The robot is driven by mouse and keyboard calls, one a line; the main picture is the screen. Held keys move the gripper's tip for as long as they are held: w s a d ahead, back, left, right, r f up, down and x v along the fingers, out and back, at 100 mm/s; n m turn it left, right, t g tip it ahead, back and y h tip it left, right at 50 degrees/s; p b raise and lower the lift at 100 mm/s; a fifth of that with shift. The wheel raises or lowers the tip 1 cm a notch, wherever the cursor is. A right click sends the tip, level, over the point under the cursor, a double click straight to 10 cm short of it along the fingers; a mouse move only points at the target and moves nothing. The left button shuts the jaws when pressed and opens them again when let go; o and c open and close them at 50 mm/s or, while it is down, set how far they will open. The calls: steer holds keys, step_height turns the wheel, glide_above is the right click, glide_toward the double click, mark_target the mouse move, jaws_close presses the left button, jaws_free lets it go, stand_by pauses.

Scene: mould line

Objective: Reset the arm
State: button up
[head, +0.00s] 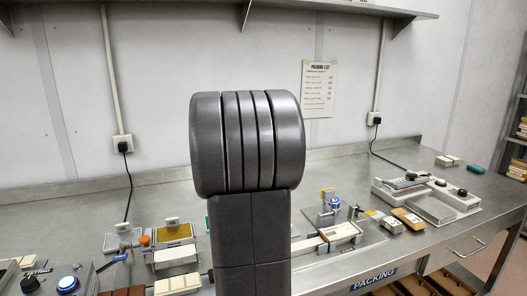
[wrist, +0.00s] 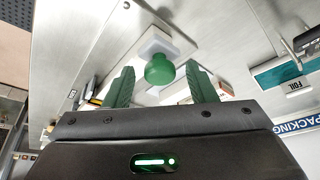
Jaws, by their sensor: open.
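In the wrist view my gripper (wrist: 159,66) shows two green ribbed fingers spread wide apart. A green dome-shaped knob (wrist: 160,72) with a narrower top appears between the fingers, with a gap on both sides. It is in front of a pale block or plate (wrist: 163,42); I cannot tell how far it is from the fingertips. In the head view my dark arm fills the middle and hides part of the bench; my gripper does not show there.
The steel bench (head: 352,262) carries a yellow-topped device (head: 175,233), a blue button box (head: 68,285), a white-topped fixture (head: 339,232) and a grey machine (head: 433,207). A shelf (head: 330,6) runs above. A teal FOIL box (wrist: 287,77) shows at right in the wrist view.

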steer(key=w+d+p, duration=0.1)
steer(key=d+p, duration=0.2)
steer(key=d, duration=0.1)
steer(key=w+d+p, duration=0.2)
steer(key=d+p, duration=0.1)
steer(key=d, duration=0.2)
steer(key=w+d+p, duration=0.1)
steer(key=d+p, duration=0.3)
steer(key=shift+w+d+r, duration=0.3)
steer(key=shift+w+r, duration=0.05)
steer(key=shift+r, duration=0.05)
steer(key=shift+w+d+r, duration=0.1)
steer(key=b+v, duration=0.2)
steer(key=v, duration=1.1)
steer(key=shift+a, duration=0.2)
